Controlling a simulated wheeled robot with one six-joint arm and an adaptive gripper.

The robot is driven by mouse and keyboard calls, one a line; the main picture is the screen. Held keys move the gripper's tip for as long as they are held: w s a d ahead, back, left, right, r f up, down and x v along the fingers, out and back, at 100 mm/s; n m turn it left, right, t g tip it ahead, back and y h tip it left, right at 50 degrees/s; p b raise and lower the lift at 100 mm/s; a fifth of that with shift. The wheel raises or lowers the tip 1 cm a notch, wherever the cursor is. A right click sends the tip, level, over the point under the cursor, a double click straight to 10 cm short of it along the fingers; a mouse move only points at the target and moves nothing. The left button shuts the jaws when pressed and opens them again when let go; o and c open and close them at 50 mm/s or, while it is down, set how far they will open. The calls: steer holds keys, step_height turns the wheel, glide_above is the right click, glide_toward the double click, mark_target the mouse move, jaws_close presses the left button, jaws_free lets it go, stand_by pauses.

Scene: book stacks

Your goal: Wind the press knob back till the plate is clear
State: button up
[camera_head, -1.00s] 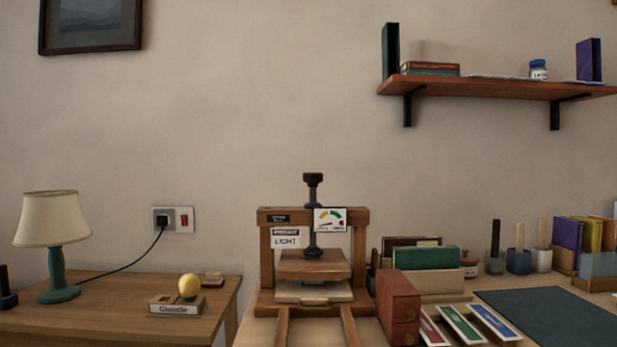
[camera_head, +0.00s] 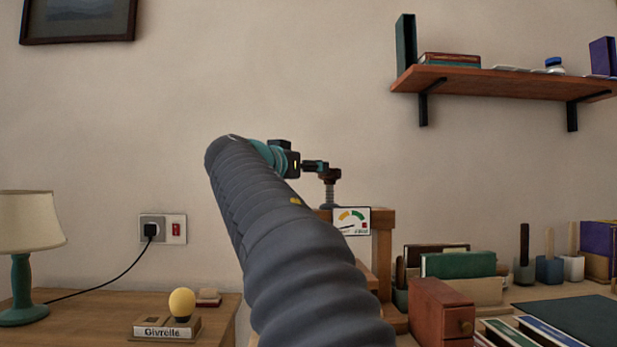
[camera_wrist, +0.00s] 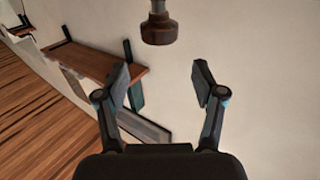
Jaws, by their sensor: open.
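The press knob (camera_head: 330,174) is a dark brown cap on top of the press's screw. It also shows at the top of the wrist view (camera_wrist: 161,27), ahead of the fingers and apart from them. My gripper (camera_head: 318,166) is at knob height, just left of the knob in the head view. In the wrist view my gripper (camera_wrist: 165,80) is open, with nothing between its fingers. The wooden press frame (camera_head: 383,250) stands on the desk, carrying a dial gauge card (camera_head: 351,221) with green, yellow and red bands. My arm hides the press plate and most of the frame.
A small reddish wooden drawer box (camera_head: 440,312) and green books (camera_head: 458,264) stand right of the press. A wall shelf (camera_head: 505,82) is at upper right.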

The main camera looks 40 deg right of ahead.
mark_target(335, 170)
steer(key=p+x, duration=0.3)
steer(key=x, duration=1)
steer(key=shift+w+d, duration=0.1)
steer(key=shift+d, duration=0.25)
steer(key=c, duration=1)
steer(key=shift+o, duration=0.2)
